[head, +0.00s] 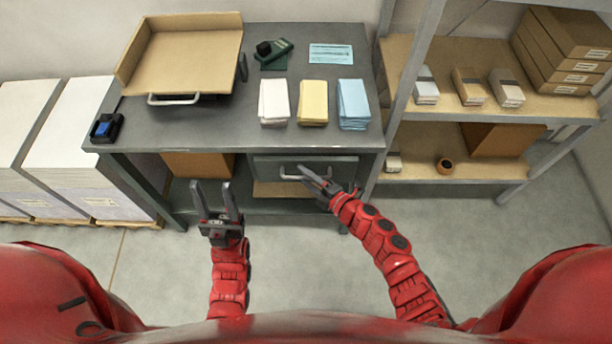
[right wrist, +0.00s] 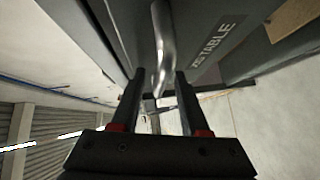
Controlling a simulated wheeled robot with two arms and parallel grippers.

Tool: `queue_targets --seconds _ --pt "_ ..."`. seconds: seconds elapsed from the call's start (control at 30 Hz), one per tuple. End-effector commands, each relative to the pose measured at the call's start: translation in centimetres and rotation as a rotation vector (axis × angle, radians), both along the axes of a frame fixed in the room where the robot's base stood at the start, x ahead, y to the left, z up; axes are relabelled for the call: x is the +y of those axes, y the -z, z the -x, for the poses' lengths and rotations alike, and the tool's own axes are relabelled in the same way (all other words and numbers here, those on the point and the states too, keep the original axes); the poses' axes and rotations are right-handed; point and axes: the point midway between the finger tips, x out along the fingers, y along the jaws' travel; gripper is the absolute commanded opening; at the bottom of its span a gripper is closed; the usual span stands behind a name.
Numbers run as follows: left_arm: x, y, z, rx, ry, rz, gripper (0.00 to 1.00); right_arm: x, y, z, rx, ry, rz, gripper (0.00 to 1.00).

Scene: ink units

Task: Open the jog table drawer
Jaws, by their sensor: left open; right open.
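The jog table (head: 210,130) is a grey table ahead of me. Its drawer (head: 335,169) is under the right part of the top and has a metal bar handle (head: 291,178). My right gripper (head: 305,174) is open at the handle's right part. In the right wrist view the handle (right wrist: 160,50) runs between the two open fingers (right wrist: 155,100), and part of the word "TABLE" shows on the drawer front (right wrist: 215,45). I cannot tell whether the fingers touch the handle. My left gripper (head: 215,200) is open and empty in front of the table, left of the drawer.
On the table are a tan tray (head: 185,60) with a handle, white (head: 274,102), yellow (head: 313,102) and blue (head: 353,104) paper stacks, and a blue-buttoned device (head: 104,128). A shelf unit (head: 440,102) stands close on the right. Paper pallets (head: 80,140) stand left. Floor in front is clear.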

Motion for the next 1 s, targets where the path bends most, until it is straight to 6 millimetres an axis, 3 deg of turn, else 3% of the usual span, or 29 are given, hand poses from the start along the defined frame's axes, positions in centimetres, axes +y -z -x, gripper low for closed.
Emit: queue_targets --seconds 0.03,0.27,1.0 --pt "0.00 0.00 0.00 0.000 0.000 0.000 0.50 -0.02 0.01 0.00 0.000 0.000 0.000 0.39" --pt "0.00 0.00 0.00 0.000 0.000 0.000 0.50 -0.05 0.01 0.01 0.000 0.001 0.000 0.00" --pt "0.00 0.01 0.00 0.000 0.000 0.000 0.50 -0.08 0.03 0.01 0.001 0.001 0.000 0.00"
